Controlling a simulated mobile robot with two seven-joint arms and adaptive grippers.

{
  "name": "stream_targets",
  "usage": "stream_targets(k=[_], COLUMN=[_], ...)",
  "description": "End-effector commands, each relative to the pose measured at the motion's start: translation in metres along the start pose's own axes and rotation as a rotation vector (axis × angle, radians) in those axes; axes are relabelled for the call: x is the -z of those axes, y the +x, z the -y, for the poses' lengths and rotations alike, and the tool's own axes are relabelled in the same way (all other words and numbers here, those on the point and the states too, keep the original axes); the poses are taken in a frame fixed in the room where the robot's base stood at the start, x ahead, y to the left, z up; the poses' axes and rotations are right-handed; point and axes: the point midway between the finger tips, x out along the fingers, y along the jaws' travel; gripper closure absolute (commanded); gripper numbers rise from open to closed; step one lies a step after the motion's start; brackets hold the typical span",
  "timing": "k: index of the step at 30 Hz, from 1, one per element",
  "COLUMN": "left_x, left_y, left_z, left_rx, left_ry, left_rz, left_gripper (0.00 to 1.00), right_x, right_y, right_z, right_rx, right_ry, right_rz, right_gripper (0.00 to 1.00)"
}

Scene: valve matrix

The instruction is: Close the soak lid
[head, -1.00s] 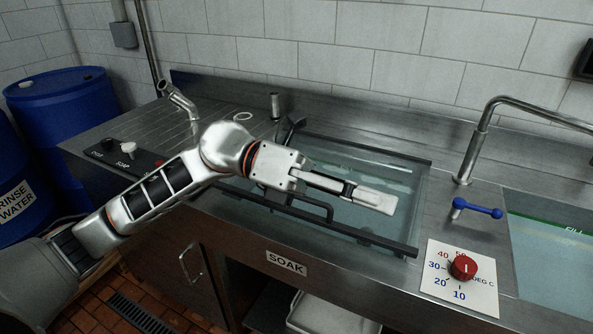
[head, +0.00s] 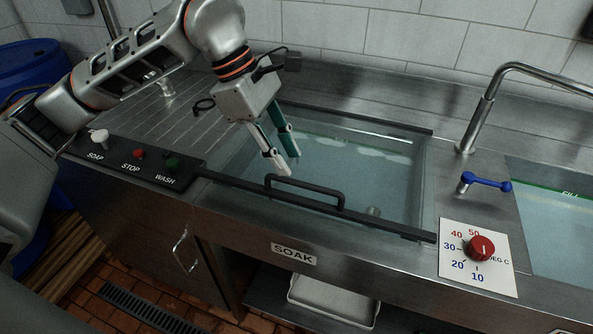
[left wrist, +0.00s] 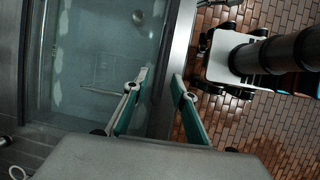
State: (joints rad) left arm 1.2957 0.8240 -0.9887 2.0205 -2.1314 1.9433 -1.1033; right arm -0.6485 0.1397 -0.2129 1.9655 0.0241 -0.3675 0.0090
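The soak basin (head: 372,160) holds clear water in the steel counter, above the SOAK label. Dark bars run along its front and back edges. A black loop handle (head: 305,188) stands at the front bar; the lid's clear panel is hard to tell from the water, so I cannot tell how far it covers the basin. My left gripper (head: 288,163) points down just behind and left of the handle, apart from it. Its fingers are spread and empty, as the left wrist view (left wrist: 157,80) also shows. My right gripper is not in view.
A black panel (head: 125,160) with SOAP, STOP and WASH controls lies left of the basin. A red temperature knob (head: 481,248), a blue valve lever (head: 487,182) and a tall faucet (head: 487,105) stand at the right. A tiled wall (head: 400,40) rises behind.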

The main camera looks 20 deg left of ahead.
Motion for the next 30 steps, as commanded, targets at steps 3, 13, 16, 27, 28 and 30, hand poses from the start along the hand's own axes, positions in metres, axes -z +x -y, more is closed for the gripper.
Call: stream_targets(k=[3, 13, 16, 27, 28, 30], left_x=[-0.001, -0.001, -0.001, -0.001, -0.001, -0.001], left_y=[0.021, 0.055, 0.057, 0.057, 0.057, 0.057], left_z=[0.001, 0.001, 0.001, 0.001, 0.001, 0.001], left_rx=[0.005, 0.002, 0.002, 0.001, 0.002, 0.002], left_ry=[-0.001, -0.001, -0.001, -0.001, -0.001, -0.001], left_rz=[0.002, 0.003, 0.003, 0.003, 0.003, 0.003], left_gripper=[0.74, 0.74, 0.74, 1.0, 1.0, 1.0], right_x=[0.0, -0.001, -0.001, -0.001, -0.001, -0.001], right_y=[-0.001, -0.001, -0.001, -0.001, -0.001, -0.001], right_z=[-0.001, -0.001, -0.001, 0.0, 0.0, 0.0], right_rx=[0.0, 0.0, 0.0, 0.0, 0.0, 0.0], right_ry=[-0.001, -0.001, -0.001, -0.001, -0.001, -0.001], right_rz=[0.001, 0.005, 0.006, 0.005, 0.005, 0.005], right_gripper=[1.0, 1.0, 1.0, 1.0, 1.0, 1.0])
